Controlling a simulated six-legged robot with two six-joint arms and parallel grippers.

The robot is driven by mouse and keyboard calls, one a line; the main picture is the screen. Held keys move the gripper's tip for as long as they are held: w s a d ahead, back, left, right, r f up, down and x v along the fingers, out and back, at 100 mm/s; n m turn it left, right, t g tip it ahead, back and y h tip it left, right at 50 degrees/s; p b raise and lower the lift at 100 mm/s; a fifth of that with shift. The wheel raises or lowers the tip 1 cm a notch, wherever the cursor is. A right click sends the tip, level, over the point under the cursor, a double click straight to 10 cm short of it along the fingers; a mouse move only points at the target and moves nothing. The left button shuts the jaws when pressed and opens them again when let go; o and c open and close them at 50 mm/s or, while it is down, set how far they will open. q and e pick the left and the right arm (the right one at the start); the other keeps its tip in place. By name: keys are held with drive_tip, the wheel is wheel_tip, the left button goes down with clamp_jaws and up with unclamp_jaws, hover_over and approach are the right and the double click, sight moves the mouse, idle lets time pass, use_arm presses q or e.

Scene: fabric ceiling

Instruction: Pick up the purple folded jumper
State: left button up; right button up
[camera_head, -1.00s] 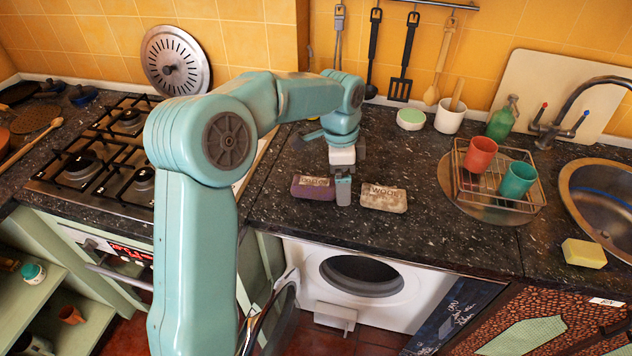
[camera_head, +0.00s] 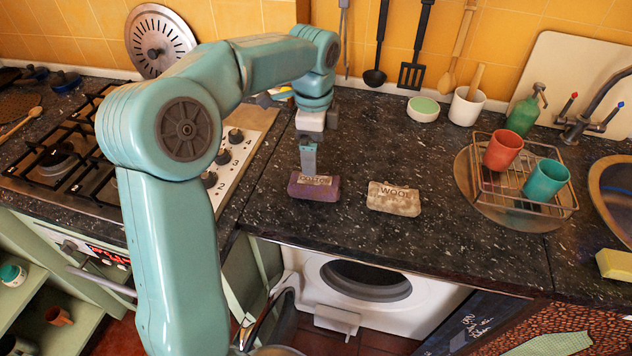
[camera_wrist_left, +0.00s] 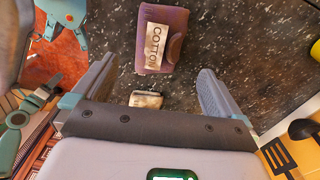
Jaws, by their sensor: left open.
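The purple folded jumper (camera_head: 314,190) lies on the dark speckled counter, with a pale label reading COTTON. In the left wrist view the jumper (camera_wrist_left: 174,50) lies at the top, beyond the fingertips. My left gripper (camera_head: 309,162) points down just behind and over the jumper's back edge. In the left wrist view both fingers of my left gripper (camera_wrist_left: 158,76) are spread and nothing is held between them. The head view does not show whether a finger touches the jumper.
A grey folded piece labelled WOOL (camera_head: 394,199) lies to the right on the counter (camera_head: 400,246). Further right stands a wire rack (camera_head: 522,190) with a red and a teal cup. The gas hob (camera_head: 75,150) is left. A washing machine (camera_head: 365,285) sits below.

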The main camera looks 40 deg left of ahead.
sight(316, 182)
use_arm(q)
drive_tip(key=f, duration=0.9)
drive_tip(key=shift+w+a+f, duration=0.1)
drive_tip(key=shift+a+f, duration=0.15)
drive_tip(key=shift+f, duration=0.05)
drive_tip(key=shift+d, duration=0.1)
drive_tip(key=c, duration=0.8)
